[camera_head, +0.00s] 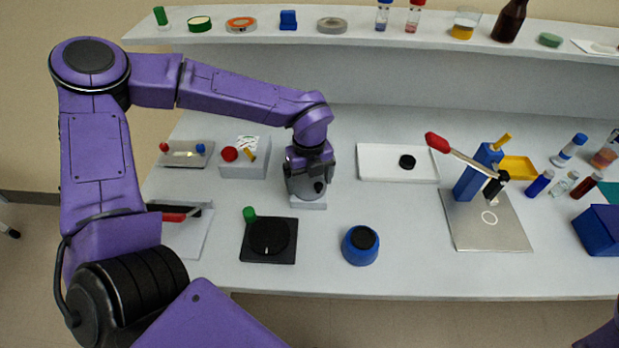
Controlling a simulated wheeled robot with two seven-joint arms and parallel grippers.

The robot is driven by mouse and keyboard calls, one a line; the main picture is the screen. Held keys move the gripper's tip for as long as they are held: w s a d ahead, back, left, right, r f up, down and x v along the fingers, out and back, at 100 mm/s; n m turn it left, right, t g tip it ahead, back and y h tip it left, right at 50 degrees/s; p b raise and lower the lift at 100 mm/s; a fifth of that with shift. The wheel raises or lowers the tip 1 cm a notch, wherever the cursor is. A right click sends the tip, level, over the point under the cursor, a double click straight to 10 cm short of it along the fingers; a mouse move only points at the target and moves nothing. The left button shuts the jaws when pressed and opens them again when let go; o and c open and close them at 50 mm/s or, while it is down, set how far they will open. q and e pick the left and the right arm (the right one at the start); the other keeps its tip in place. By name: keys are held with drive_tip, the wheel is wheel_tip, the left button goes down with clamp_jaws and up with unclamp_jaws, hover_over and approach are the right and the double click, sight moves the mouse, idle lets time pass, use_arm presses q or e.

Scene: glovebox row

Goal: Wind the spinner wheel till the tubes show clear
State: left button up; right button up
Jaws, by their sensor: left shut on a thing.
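A black round wheel (269,237) with a green upright knob (249,214) sits on a square black base at the front of the bench; it looks like the spinner wheel. My left gripper (308,190) points down just behind and right of it, apart from the green knob. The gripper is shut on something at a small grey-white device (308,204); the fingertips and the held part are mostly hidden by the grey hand. Capped tubes, one blue (538,183) and one dark red (586,186), lie at the right. No tubes show at the wheel. My right gripper is out of view.
A blue round pot (360,246) with a black top stands right of the wheel. A metal plate (489,222) bears a blue press with a red-ended lever (437,143). A white tray (398,164) lies behind. The bench's front edge is close. A shelf (365,41) runs along the back.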

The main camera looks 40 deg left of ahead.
sight(309, 185)
use_arm(q)
drive_tip(key=shift+m, duration=0.3)
drive_tip(key=m+p, duration=0.2)
drive_tip(key=m, duration=0.1)
drive_tip(key=shift+r+m+p, duration=0.15)
drive_tip(key=shift+m+p, duration=1)
drive_tip(key=shift+m, duration=0.75)
drive_tip(key=o, duration=0.8)
drive_tip(key=shift+c, duration=0.2)
wheel_tip(309, 185, up, 10)
drive_tip(key=b, duration=0.1)
drive_tip(key=shift+r, duration=0.1)
